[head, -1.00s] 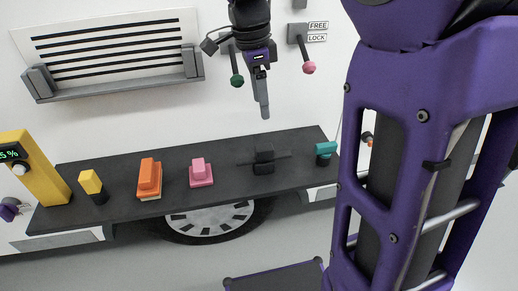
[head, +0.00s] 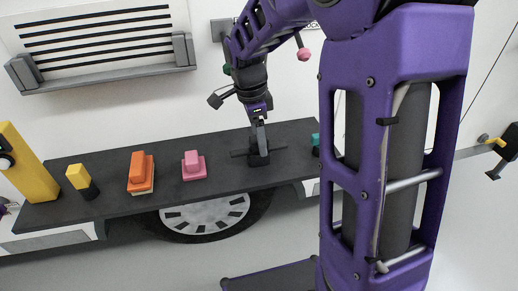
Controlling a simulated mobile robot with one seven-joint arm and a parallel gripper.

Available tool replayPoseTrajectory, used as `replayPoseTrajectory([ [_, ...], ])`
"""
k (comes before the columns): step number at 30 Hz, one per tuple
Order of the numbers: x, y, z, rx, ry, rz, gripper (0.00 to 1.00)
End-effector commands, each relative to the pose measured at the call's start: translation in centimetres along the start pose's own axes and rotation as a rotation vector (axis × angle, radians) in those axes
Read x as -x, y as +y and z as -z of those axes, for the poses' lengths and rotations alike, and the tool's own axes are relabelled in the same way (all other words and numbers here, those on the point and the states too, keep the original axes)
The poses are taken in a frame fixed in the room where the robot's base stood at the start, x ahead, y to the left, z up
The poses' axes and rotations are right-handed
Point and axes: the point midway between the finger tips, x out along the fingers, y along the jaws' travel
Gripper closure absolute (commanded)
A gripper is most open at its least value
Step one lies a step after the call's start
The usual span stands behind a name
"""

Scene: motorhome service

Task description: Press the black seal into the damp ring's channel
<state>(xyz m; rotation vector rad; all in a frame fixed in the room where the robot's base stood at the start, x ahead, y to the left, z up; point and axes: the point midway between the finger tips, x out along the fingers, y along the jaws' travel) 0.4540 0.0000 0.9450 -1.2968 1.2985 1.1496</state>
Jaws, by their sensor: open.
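My gripper (head: 259,144) points down at the dark shelf, its fingers at the upper part of a black block-shaped tool with a thin crossbar (head: 258,159). The jaws are open. From this angle I cannot tell whether the fingers straddle the tool or touch it. The tool stands upright on the shelf. I cannot make out a black seal or a damp ring with a channel for certain in this view.
The dark shelf (head: 120,198) also carries a yellow block (head: 78,177), an orange block (head: 137,170), a pink block (head: 193,164) and a partly hidden teal piece (head: 316,140). A yellow device (head: 30,168) stands at left. A vent (head: 95,40) and levers are on the wall.

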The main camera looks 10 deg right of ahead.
Motion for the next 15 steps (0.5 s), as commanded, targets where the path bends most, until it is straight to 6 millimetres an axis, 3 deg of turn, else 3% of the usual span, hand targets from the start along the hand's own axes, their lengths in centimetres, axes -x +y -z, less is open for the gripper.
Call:
replayPoseTrajectory([
  [8,-0.42,-0.01,0.00,0.000,0.000,0.001,0.28],
  [15,-0.40,-0.01,0.00,0.001,0.000,0.001,0.69],
])
